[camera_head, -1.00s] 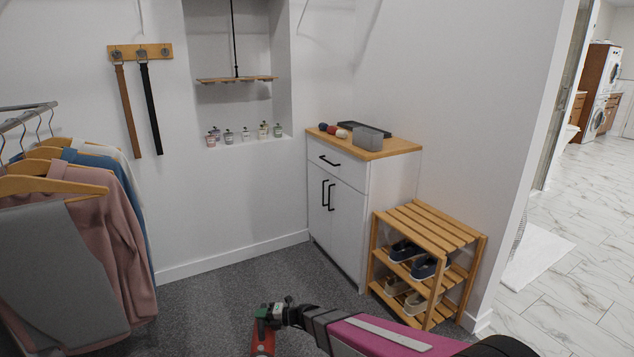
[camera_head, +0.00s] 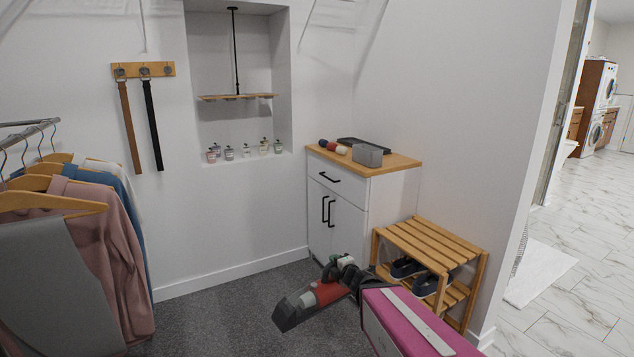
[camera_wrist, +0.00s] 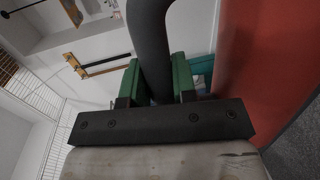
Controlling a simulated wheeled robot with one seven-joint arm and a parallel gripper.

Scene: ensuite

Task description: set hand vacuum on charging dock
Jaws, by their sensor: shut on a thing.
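The hand vacuum (camera_head: 328,292) has a red body and a dark grey nozzle pointing down to the left. In the head view it hangs in front of the white cabinet, at lower centre. My gripper (camera_head: 338,267) is shut on its dark handle; in the wrist view the green fingers (camera_wrist: 157,82) lie on both sides of the handle (camera_wrist: 150,45), with the red body (camera_wrist: 255,60) at right. On the cabinet top are a grey box (camera_head: 367,155) and a flat black tray (camera_head: 362,144). I cannot tell which of these, if either, is the charging dock.
A small red, white and dark item (camera_head: 333,147) lies on the cabinet's wooden top (camera_head: 395,163). A slatted shoe rack (camera_head: 430,240) stands right of the white cabinet (camera_head: 340,210). Hanging clothes (camera_head: 100,250) are at left. Carpet (camera_head: 215,315) between them is clear.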

